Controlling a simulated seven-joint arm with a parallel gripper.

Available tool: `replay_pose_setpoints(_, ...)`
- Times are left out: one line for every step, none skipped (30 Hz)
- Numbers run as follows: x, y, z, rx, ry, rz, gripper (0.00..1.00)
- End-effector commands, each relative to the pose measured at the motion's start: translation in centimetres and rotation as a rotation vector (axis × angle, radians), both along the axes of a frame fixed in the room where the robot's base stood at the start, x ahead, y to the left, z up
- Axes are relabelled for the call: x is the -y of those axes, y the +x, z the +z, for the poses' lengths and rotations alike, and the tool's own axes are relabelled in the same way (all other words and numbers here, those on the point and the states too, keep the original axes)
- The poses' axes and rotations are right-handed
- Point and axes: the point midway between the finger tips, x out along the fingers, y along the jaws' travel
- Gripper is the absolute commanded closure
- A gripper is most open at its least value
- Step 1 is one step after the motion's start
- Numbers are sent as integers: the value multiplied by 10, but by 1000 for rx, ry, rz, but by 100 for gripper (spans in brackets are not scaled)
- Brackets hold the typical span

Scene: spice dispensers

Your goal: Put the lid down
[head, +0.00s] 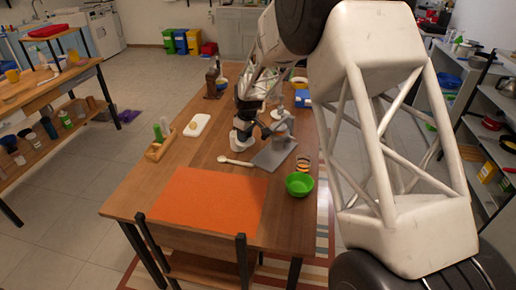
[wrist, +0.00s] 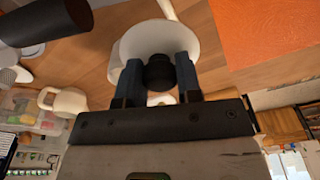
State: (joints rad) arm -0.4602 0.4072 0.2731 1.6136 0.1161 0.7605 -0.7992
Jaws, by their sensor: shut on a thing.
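The lid (wrist: 140,42) is white and round with a dark knob (wrist: 158,72). In the wrist view the knob sits between the two fingers of my gripper (wrist: 159,62), which are shut on it. The head view shows my gripper (head: 246,122) over the wooden table (head: 215,148), with the white lid (head: 239,143) just below it. I cannot tell whether the lid's rim touches the table.
A grey board (head: 272,155) and a pale spoon (head: 236,162) lie in front of the gripper. A green bowl (head: 299,185) is at the right edge. A white board (head: 197,125) and a wooden rack (head: 160,149) are left. The orange mat (head: 210,200) is bare.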

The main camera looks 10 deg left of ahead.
Motion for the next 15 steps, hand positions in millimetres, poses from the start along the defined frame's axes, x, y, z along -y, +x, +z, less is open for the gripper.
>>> replay_pose_setpoints(-3,8,0,0,0,0,90)
replay_pose_setpoints(-4,12,0,0,1,0,90)
replay_pose_setpoints(-7,18,0,0,1,0,90)
replay_pose_setpoints(-8,23,-1,0,1,1,90)
replay_pose_setpoints(-10,28,0,1,0,1,90)
replay_pose_setpoints(-12,35,-1,0,1,1,90)
replay_pose_setpoints(-14,40,-1,-1,0,1,90)
replay_pose_setpoints(-16,45,0,0,1,1,90)
replay_pose_setpoints(-18,52,-1,1,1,2,90)
replay_pose_setpoints(-20,57,-2,0,1,2,90)
replay_pose_setpoints(-22,62,-1,1,1,2,90)
replay_pose_setpoints(-24,69,-1,1,2,2,90)
replay_pose_setpoints(-25,73,-2,0,1,2,90)
replay_pose_setpoints(-27,78,-2,0,1,3,90)
replay_pose_setpoints(-29,85,-2,0,1,3,90)
